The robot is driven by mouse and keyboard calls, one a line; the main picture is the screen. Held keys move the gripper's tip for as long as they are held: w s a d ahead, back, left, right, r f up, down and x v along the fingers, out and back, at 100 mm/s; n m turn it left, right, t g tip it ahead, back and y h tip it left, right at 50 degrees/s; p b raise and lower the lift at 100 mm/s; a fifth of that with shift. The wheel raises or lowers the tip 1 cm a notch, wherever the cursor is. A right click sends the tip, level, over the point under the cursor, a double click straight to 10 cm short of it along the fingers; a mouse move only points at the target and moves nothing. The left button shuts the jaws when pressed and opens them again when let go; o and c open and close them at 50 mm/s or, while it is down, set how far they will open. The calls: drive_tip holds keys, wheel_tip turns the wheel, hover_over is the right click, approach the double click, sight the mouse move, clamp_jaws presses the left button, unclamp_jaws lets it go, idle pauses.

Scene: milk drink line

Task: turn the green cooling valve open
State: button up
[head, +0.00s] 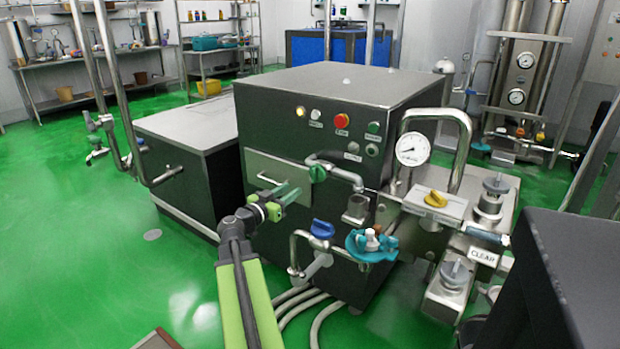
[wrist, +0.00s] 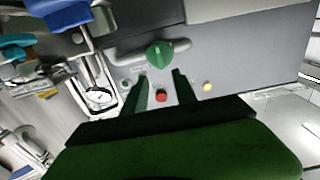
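The green cooling valve (head: 318,173) is a small green knob on a curved metal pipe on the front of the dark machine. It also shows in the wrist view (wrist: 160,54), beyond my fingertips. My gripper (head: 292,193) is just left of and below the valve in the head view. In the wrist view, my gripper (wrist: 159,74) has two dark green fingers spread apart with nothing between them. The knob appears ahead of the gap, apart from the fingers.
A pressure gauge (head: 413,149) and a yellow knob (head: 436,198) stand to the right. Green floor (head: 90,250) lies open at left.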

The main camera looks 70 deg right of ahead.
sight(313, 175)
drive_tip(key=x, duration=1.2)
drive_tip(key=shift+c, duration=0.4)
drive_tip(key=shift+a, duration=0.1)
clamp_jaws()
